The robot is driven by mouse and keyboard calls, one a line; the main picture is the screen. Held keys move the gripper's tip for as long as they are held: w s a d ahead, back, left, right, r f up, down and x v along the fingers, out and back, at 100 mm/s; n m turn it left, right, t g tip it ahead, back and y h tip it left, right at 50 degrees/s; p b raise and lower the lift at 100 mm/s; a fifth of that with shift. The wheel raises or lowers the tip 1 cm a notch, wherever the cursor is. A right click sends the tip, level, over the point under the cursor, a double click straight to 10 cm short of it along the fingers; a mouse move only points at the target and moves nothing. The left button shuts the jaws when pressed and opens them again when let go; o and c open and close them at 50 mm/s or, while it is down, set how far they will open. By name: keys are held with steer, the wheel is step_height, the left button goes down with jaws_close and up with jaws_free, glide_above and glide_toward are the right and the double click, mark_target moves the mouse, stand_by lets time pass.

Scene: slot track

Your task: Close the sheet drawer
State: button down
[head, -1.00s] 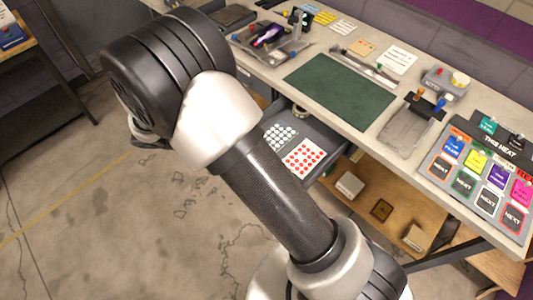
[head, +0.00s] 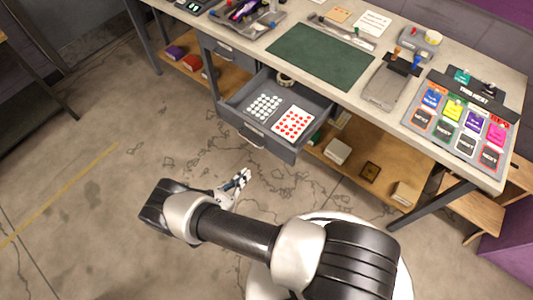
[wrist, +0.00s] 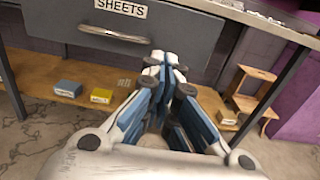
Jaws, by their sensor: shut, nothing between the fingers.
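The sheet drawer (head: 265,142) is pulled out from under the workbench in the head view. Inside it lie a sheet of grey-white dots (head: 265,107), a sheet of red dots (head: 293,123) and a tape roll (head: 285,80). In the wrist view its front (wrist: 60,18) carries a "SHEETS" label (wrist: 121,8) and a bar handle (wrist: 114,34). My gripper (head: 244,174) is in front of the drawer, apart from it in the head view. In the wrist view the fingers (wrist: 170,62) are together and empty, pointing toward the drawer front, right of the handle.
A closed drawer (head: 228,52) sits left of the open one. The lower shelf (head: 375,165) holds small boxes. The floor before the drawer is clear.

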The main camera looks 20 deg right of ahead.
mark_target(271, 147)
steer(key=x, duration=1.2)
steer(key=shift+w+d, duration=0.1)
steer(key=shift+d, duration=0.15)
steer(key=shift+b, duration=0.35)
